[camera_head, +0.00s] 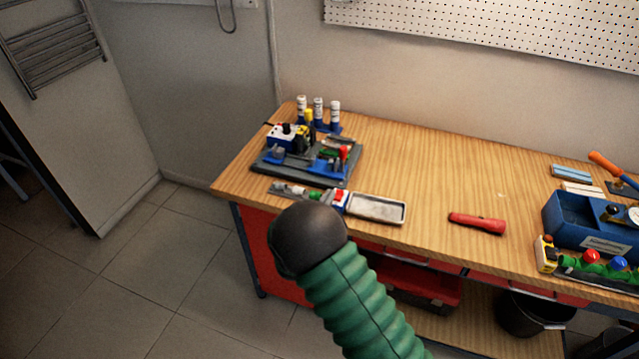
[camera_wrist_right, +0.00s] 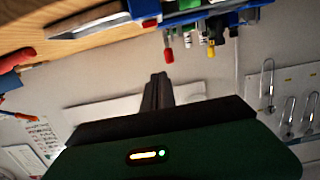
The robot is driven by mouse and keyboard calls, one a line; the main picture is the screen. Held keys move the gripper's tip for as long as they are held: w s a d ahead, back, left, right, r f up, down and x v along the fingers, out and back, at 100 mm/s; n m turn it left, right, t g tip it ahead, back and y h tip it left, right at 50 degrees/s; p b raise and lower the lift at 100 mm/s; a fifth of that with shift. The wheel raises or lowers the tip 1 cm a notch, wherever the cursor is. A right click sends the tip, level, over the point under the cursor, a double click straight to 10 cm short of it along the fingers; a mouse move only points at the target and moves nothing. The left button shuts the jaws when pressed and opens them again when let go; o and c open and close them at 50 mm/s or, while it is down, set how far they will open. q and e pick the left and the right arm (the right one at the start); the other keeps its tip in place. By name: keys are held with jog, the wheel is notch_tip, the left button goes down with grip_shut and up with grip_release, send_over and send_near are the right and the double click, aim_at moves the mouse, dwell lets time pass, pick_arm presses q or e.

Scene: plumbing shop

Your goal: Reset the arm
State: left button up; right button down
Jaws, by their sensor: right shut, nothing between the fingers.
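My right arm, a green ribbed sleeve with a black rounded end, rises from the bottom of the head view in front of the wooden workbench (camera_head: 420,160). Its black end overlaps the bench's front edge in the picture, and the fingers cannot be made out there. In the right wrist view my right gripper (camera_wrist_right: 158,90) shows narrow dark fingers together, with nothing between them. That view is upside down, with the bench top along its upper edge. My left gripper is not in view.
A grey and blue fixture (camera_head: 305,160) with white bottles stands at the bench's left end. A shallow metal tray (camera_head: 377,208) and a red flashlight (camera_head: 478,222) lie near the front edge. A blue toolbox (camera_head: 575,222) stands at right. The bench's back middle is clear.

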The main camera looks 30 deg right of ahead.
jog(key=s+a+f+n+g+y, duration=0.3)
jog(key=s+a+n+y, duration=0.3)
jog(key=s+a+y, duration=0.5)
jog(key=s+a+n+g, duration=0.2)
jog(key=s, duration=0.5)
jog(key=s+a+n+g+y, duration=0.1)
jog(key=s+a+g, duration=0.1)
jog(key=s, duration=0.5)
jog(key=shift+s+a+f+n+g+y, duration=0.3)
jog(key=shift+n+g, duration=0.1)
jog(key=shift+g, duration=0.2)
jog(key=shift+s+d, duration=0.1)
jog(key=shift+d, duration=0.1)
jog(key=shift+a, duration=0.15)
jog(key=shift+r, duration=0.1)
